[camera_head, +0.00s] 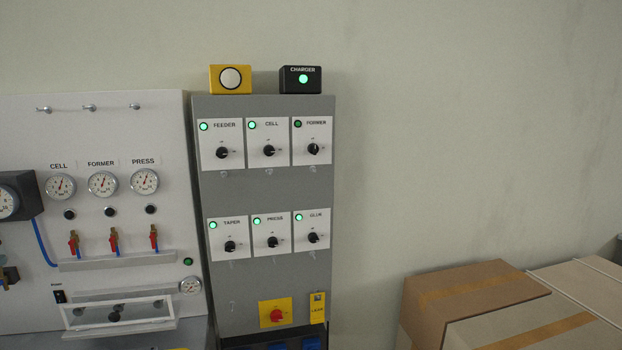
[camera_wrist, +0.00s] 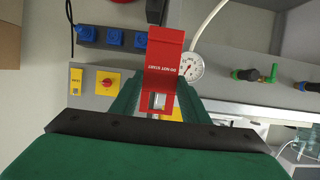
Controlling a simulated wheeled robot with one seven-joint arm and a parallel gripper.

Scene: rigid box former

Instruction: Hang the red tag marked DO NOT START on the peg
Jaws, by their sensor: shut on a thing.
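The red tag (camera_wrist: 163,52) is in the wrist view, with DO NOT START in white letters that appear upside down. My gripper (camera_wrist: 158,101) is shut on the tag's lower part in that picture, between its green fingers. Several metal pegs stick out in a row near the top of the white gauge board in the head view: a left one (camera_head: 43,109), a middle one (camera_head: 89,107) and a right one (camera_head: 135,106). They look bare. The tag and my gripper are not in the head view, and no peg shows clearly in the wrist view.
Right of the white board (camera_head: 120,130) stands a grey switch panel (camera_head: 265,190) with a red rotary switch (camera_head: 277,316) low down. A gauge (camera_wrist: 190,67) and blue sockets (camera_wrist: 114,37) lie beyond the tag. Cardboard boxes (camera_head: 470,295) stand at the lower right.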

